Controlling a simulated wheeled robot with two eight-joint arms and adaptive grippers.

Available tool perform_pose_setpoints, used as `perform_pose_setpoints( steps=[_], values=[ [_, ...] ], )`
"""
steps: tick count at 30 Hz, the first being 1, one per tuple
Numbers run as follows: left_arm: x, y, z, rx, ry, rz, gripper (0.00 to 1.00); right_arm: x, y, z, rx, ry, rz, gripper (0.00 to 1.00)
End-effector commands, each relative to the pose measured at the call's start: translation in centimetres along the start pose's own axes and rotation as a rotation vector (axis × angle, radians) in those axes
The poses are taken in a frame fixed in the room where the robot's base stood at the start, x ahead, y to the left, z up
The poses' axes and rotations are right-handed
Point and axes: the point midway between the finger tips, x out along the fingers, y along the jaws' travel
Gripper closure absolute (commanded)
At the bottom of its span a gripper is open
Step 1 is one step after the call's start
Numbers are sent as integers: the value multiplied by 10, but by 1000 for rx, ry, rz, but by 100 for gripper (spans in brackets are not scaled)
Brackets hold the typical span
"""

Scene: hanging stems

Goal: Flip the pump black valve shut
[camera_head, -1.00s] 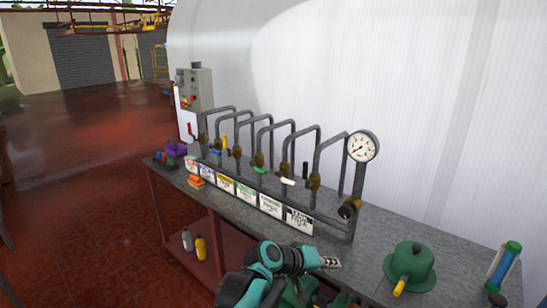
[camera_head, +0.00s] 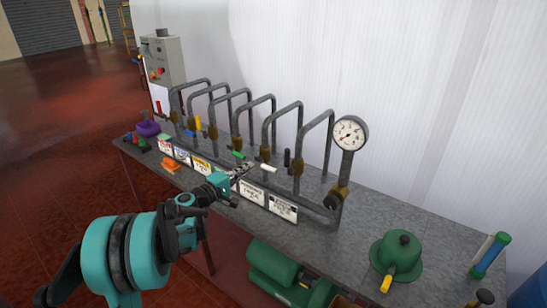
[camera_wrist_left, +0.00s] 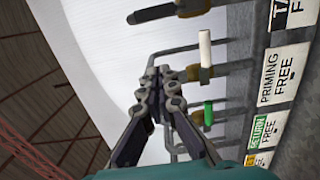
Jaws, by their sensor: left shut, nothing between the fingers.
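The black valve handle (camera_head: 287,158) stands upright beside the brass valve body (camera_head: 297,168) on the stem nearest the gauge. My left gripper (camera_head: 247,167) is shut and empty, in front of the green handle (camera_head: 238,155) and white handle (camera_head: 268,168), left of the black one. In the left wrist view the closed fingertips (camera_wrist_left: 160,75) are apart from the black handle. The white handle (camera_wrist_left: 205,48) and green handle (camera_wrist_left: 208,114) are beside them. My right gripper is not in view.
Bent grey pipes (camera_head: 270,98) rise behind the handles. A pressure gauge (camera_head: 350,132) stands right of the black valve. Labels (camera_head: 283,207) line the bench front. A green domed object (camera_head: 397,255) sits on the right of the bench (camera_head: 350,225), with bare bench before it.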

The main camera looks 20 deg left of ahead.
Motion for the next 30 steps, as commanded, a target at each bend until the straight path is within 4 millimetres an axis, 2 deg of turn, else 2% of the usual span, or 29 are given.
perform_pose_setpoints(
  steps=[5,8,21,25,30],
  values=[
    [4,0,0,1,-1,-1,100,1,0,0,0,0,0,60],
    [13,-1,1,1,-1,-1,100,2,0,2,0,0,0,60],
    [103,-2,2,1,-4,-1,100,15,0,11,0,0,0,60],
    [106,-2,23,1,-4,-1,100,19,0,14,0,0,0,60],
    [110,-1,36,1,-1,-1,100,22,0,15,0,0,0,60]
  ],
)
